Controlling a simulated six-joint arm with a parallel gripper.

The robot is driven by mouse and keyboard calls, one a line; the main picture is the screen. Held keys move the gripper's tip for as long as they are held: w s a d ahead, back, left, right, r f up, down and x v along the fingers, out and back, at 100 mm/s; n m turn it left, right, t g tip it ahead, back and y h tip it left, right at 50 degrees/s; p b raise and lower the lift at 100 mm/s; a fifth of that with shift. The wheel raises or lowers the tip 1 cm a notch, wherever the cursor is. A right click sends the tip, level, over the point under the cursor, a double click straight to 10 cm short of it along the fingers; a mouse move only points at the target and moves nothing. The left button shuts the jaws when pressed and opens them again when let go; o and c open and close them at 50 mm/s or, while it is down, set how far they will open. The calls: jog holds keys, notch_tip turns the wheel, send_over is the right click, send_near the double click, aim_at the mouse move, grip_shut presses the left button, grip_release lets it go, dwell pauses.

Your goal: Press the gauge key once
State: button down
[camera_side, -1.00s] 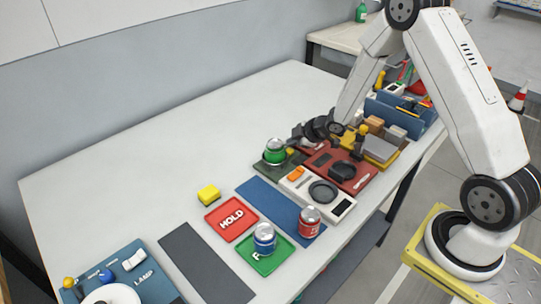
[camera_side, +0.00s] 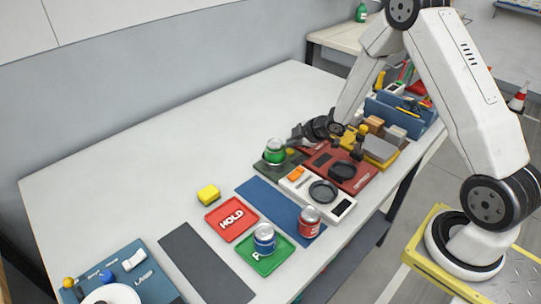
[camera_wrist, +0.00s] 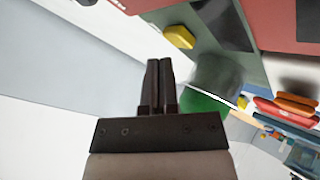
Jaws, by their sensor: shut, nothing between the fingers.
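A white device (camera_side: 335,203) with a round dark disc and a dark display lies near the table's right edge. It carries an orange key (camera_side: 296,173) at its far left corner; no gauge label is readable. My gripper (camera_side: 293,142) is just behind the green can (camera_side: 274,152), above the panels and apart from the orange key. In the wrist view my gripper's two dark fingers (camera_wrist: 160,75) are shut together with nothing between them. The green can (camera_wrist: 205,103) shows close beside and beyond them. The fingertips are small and partly unclear in the side view.
A red panel (camera_side: 357,183) with a dark round part adjoins the white device. Blue and red cans (camera_side: 264,240) stand in front, near the red HOLD card (camera_side: 230,222). A yellow block (camera_side: 208,194) lies behind that card. The table's back left (camera_side: 150,150) is clear.

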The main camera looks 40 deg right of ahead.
aim_at(292, 151)
jog(key=shift+f, duration=0.9)
dwell(1.1)
jog(key=shift+r, duration=0.9)
dwell(0.4)
jog(key=shift+r, duration=2.5)
jog(key=shift+r, duration=0.1)
